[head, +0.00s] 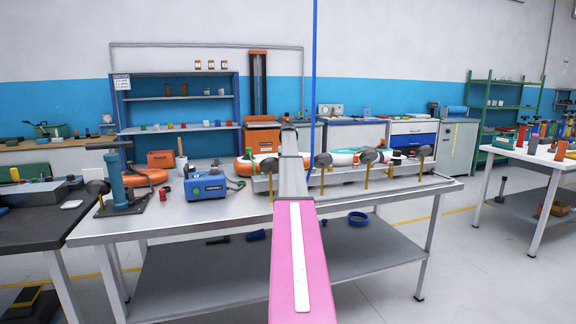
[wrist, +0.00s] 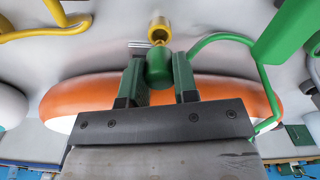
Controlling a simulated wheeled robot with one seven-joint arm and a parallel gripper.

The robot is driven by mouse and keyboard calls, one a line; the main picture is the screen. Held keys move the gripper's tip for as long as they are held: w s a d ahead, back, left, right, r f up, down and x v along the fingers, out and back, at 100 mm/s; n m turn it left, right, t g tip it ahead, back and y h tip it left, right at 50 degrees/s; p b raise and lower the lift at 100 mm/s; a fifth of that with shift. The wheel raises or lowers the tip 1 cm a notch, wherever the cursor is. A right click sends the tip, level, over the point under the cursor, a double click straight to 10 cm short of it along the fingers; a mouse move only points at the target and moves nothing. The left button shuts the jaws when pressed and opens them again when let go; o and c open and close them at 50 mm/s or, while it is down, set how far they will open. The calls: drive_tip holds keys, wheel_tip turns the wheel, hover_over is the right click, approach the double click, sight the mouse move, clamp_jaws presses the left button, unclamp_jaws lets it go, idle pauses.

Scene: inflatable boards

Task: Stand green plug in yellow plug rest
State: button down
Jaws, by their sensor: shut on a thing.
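The green plug (wrist: 159,68) is between the two fingers of my gripper (wrist: 158,80) in the wrist view, and the fingers are shut on it. A small yellow cup with a dark round opening, which looks like the yellow plug rest (wrist: 159,30), stands just above the plug in the picture. The plug looks close to the rest but not in it; I cannot tell the exact gap or height. In the head view my own arm hides the gripper, the plug and the rest.
An orange and white board (wrist: 75,98) lies under the gripper. A green loop (wrist: 222,38) and a thick green part (wrist: 288,32) are close on the right, a yellow hooked part (wrist: 45,30) at upper left. A blue box (head: 207,187) and a pump (head: 117,180) stand on the bench.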

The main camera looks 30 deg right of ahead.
drive_tip(key=shift+f, duration=1.55)
drive_tip(key=c, duration=0.8)
unclamp_jaws()
drive_tip(key=shift+r, duration=0.1)
wheel_tip(320, 180, up, 11)
drive_tip(key=shift+f, duration=0.2)
